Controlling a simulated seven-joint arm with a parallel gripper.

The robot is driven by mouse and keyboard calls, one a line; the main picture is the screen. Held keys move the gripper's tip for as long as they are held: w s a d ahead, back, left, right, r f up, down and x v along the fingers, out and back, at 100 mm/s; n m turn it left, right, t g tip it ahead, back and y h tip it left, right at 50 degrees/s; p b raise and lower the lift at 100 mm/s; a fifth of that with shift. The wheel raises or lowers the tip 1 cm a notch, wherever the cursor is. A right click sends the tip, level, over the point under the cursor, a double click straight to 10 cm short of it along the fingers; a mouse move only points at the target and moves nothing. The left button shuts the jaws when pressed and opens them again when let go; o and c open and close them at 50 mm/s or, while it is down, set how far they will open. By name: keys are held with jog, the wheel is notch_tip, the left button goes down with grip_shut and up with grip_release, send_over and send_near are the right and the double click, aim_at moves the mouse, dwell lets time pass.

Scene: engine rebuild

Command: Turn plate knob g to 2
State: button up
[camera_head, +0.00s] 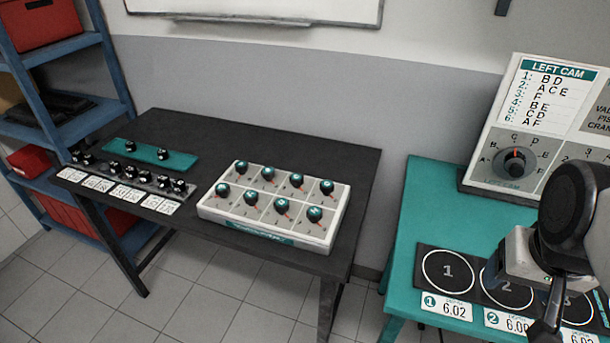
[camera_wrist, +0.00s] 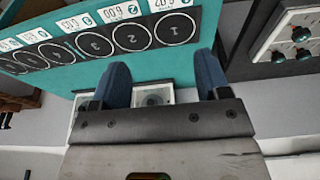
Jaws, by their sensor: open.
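The plate (camera_head: 273,207) is a white box on the black table, with several dark teal round knobs (camera_head: 281,206) in two rows, each with an orange-red pointer mark. The letters on the knobs are too small to read, so I cannot tell which is g or where it points. Part of the plate (camera_wrist: 286,35) shows at the top right of the wrist view. My gripper (camera_wrist: 162,80) is open and empty, its two blue fingers apart. It is over the teal table side, well to the right of the plate and not touching it.
The teal table (camera_head: 425,215) carries numbered circles and an upright LEFT CAM board (camera_head: 543,120) with a dial. A blue shelf (camera_head: 117,75) stands left.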

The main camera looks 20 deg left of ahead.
jog(key=w+a+n, duration=0.6)
jog(key=w+a, duration=0.2)
jog(key=w, duration=0.1)
jog(key=n+g, duration=0.3)
jog(key=n, duration=1.4)
send_over(281, 202)
notch_tip(281, 202, down, 10)
jog(key=shift+f, duration=0.25)
jog(key=shift+f, duration=0.1)
jog(key=shift+f, duration=3.85)
